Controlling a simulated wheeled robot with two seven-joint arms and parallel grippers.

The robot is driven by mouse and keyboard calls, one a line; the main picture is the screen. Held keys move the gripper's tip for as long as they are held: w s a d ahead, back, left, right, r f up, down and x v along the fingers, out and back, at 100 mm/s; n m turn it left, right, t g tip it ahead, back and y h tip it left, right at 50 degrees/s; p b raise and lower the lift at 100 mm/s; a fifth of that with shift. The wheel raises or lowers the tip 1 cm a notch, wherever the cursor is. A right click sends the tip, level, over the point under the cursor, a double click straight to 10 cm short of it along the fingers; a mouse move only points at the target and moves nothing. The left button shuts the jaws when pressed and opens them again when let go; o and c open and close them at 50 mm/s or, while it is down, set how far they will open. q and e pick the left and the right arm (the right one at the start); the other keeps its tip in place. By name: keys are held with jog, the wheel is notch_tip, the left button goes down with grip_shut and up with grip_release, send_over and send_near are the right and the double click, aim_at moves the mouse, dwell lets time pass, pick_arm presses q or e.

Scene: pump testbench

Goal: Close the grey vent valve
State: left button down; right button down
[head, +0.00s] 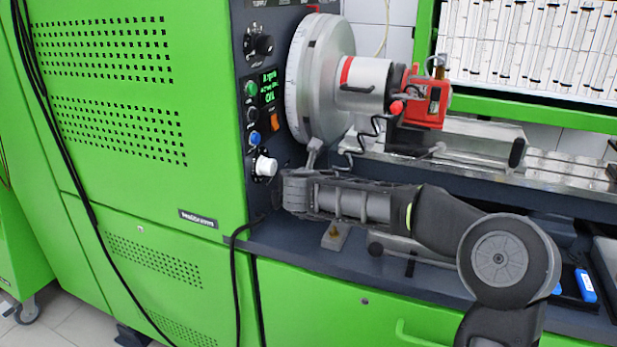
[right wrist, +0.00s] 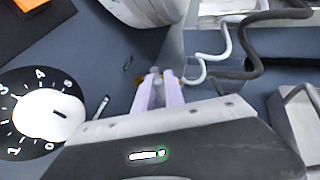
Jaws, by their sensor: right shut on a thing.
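My right gripper (head: 315,155) reaches in from the right, beside the panel's lower right edge and below the big silver wheel. In the right wrist view its two pale fingers (right wrist: 156,85) are close together, shut on a small grey piece at their tips. This looks like the handle of the grey vent valve (right wrist: 154,71). A bit of brass shows beside the left fingertip. The fingers hide most of the valve, so its handle angle cannot be told. My left gripper is in neither view.
A white knob (head: 266,166) with a numbered dial (right wrist: 42,116) sits left of the gripper. The silver wheel (head: 318,85) is just above. Black and pale cables (right wrist: 228,45) run to the right of the fingers. A red pump (head: 425,100) stands on the bench.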

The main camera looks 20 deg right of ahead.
jog(key=shift+f, duration=0.1)
jog(key=c, duration=1.4)
grip_release()
jog(key=v, duration=0.7)
jog(key=shift+s+a+r, duration=0.2)
jog(key=shift+s+a, duration=0.05)
jog(key=shift+c, duration=0.3)
